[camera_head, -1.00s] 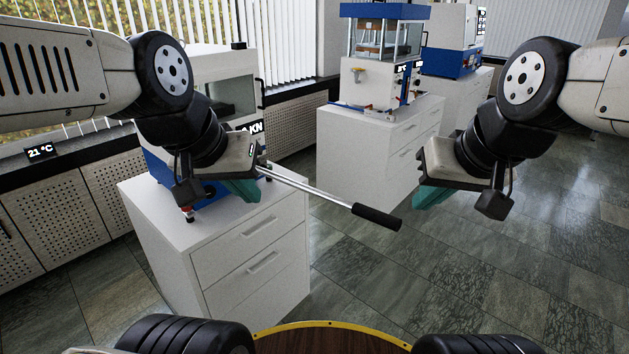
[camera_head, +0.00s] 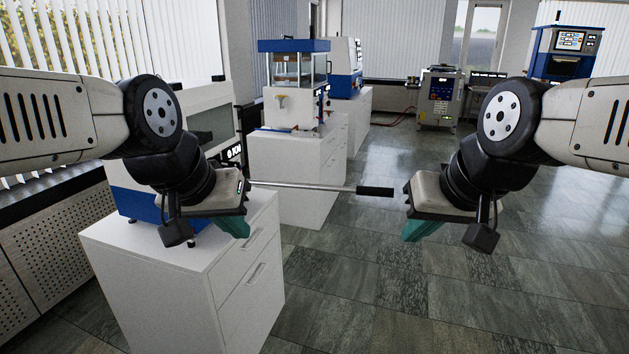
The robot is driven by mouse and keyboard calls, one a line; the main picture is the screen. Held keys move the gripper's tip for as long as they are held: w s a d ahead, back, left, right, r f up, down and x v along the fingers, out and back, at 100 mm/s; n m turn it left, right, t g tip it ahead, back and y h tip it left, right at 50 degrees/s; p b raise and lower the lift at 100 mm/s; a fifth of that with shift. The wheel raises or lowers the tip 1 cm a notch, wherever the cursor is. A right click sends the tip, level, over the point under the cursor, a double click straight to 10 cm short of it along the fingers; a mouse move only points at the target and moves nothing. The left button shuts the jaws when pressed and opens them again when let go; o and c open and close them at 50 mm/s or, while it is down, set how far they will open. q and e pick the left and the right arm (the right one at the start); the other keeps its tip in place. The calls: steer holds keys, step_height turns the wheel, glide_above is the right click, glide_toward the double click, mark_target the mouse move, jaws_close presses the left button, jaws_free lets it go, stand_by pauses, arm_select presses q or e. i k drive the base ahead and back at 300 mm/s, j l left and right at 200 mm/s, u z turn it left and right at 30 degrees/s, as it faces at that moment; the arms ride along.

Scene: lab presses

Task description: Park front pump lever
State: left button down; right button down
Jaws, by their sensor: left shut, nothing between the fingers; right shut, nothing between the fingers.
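The pump lever is a thin metal rod (camera_head: 310,187) with a black grip (camera_head: 376,191). It sticks out to the right from the front press (camera_head: 205,112), nearly level in the picture. The lever's inner end and much of the press are hidden behind my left arm and gripper. My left gripper (camera_head: 236,227) has teal fingers, is shut and empty, and appears in front of the lever's inner end; I cannot tell whether they touch. My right gripper (camera_head: 412,231) is shut and empty, just right of and below the black grip, apparently apart from it.
The front press stands on a white drawer cabinet (camera_head: 250,305). Behind it, a second press (camera_head: 292,100) stands on another cabinet (camera_head: 285,185), with a third machine (camera_head: 345,70) beyond. A control cabinet (camera_head: 440,97) and a blue machine (camera_head: 565,55) are at the back. Tiled floor is clear right and front.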

mark_target(362, 190)
steer(key=k+u, duration=0.2)
steer(key=k, duration=0.65)
steer(key=k+l+u, duration=0.3)
steer(key=k+l, duration=0.35)
steer(key=i+l+u, duration=0.65)
steer(key=l, duration=0.2)
